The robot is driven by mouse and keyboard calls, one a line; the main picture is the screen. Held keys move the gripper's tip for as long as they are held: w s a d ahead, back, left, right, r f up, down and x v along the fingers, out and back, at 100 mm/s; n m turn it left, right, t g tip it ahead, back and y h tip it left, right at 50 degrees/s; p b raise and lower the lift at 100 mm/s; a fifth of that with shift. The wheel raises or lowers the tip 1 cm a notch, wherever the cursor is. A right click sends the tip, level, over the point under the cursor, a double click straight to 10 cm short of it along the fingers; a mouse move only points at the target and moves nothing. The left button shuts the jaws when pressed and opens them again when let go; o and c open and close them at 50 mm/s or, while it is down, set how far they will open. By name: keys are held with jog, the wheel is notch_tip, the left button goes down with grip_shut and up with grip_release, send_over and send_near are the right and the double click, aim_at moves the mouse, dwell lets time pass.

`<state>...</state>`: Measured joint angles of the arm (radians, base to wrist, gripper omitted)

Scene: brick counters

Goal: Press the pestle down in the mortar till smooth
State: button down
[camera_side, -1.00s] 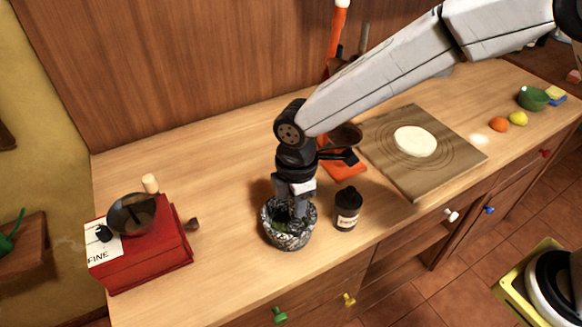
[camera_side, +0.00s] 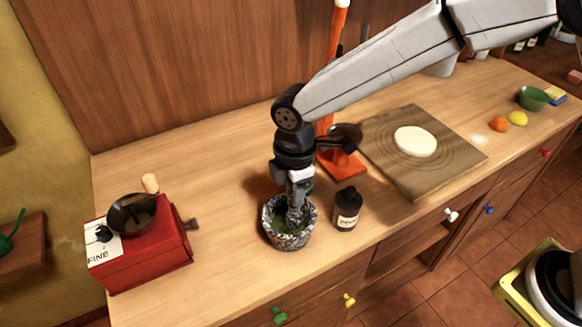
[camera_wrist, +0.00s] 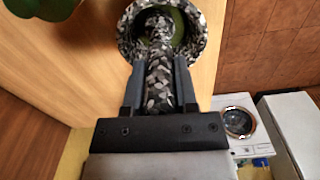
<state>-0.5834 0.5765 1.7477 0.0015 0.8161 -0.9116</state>
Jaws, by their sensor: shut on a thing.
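The speckled grey stone mortar (camera_side: 288,240) stands upright on the wooden counter, with green matter inside it. It also shows at the top of the wrist view (camera_wrist: 205,50). The pestle (camera_wrist: 159,78), speckled in the same way, stands in the mortar. In the side view its lower part (camera_side: 295,215) leans toward the right side of the bowl. My gripper (camera_side: 298,190) is above the mortar and shut on the pestle's upper part; its two fingers flank the shaft in the wrist view. Whether the pestle's tip touches the bottom is hidden.
A dark bottle (camera_side: 346,209) stands close right of the mortar. Behind is an orange stand (camera_side: 341,164). A wooden board (camera_side: 440,170) with pale round dough (camera_side: 415,141) lies right. A red grinder (camera_side: 150,250) is at left; the counter between it and the mortar is clear.

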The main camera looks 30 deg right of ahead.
jog(key=shift+w+d, duration=0.1)
jog(key=shift+w, duration=0.25)
jog(key=shift+f, duration=0.25)
dwell(0.3)
jog(key=shift+f, duration=0.75)
jog(key=shift+r, duration=1.05)
jog(key=shift+f, duration=0.2)
jog(key=shift+f, duration=0.9)
jog(key=shift+r, duration=0.1)
